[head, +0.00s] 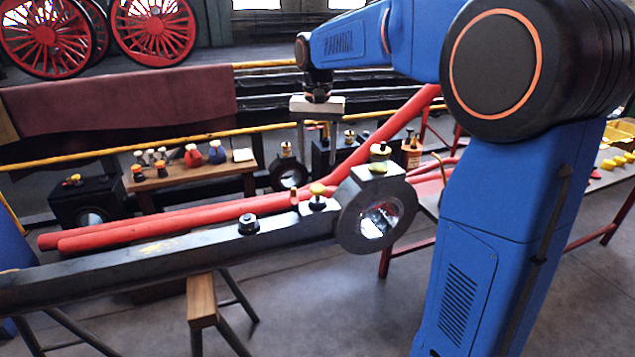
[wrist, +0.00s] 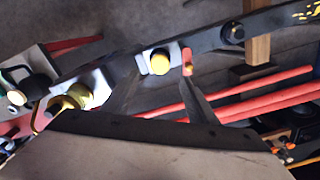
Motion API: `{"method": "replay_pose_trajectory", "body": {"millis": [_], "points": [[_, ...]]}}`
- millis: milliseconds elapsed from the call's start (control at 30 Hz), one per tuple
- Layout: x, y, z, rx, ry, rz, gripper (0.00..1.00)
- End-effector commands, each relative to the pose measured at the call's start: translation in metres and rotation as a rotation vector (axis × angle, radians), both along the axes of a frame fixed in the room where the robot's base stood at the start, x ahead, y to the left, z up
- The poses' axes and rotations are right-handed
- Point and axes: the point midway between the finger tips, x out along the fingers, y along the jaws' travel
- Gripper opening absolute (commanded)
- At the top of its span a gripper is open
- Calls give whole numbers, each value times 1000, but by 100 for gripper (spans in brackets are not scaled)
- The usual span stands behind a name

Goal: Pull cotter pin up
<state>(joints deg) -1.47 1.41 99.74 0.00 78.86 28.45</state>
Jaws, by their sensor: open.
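A dark steel rod (head: 170,262) lies across the head view and ends in a round eye (head: 347,205) at the right. A yellow round knob (head: 318,189) stands on a light block on the rod; it also shows in the wrist view (wrist: 160,63). A small upright red piece (head: 294,197) stands beside it, also in the wrist view (wrist: 187,61). I cannot tell for certain which of these is the cotter pin. My gripper (head: 317,153) points down above the rod, open and empty. In the wrist view its fingers (wrist: 162,78) appear either side of the yellow knob.
Red bars (head: 190,218) run behind the rod. A small bench (head: 190,175) with bottles stands behind.

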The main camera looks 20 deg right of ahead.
Motion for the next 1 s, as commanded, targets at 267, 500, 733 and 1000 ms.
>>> {"method": "replay_pose_trajectory", "body": {"millis": [267, 500, 733, 1000], "points": [[0, 0, -49, 0, 2, 0, 53], [0, 0, -79, 0, 1, 0, 53], [0, 0, -89, 0, 0, 0, 53], [0, 0, -89, 0, 0, 0, 43]]}}
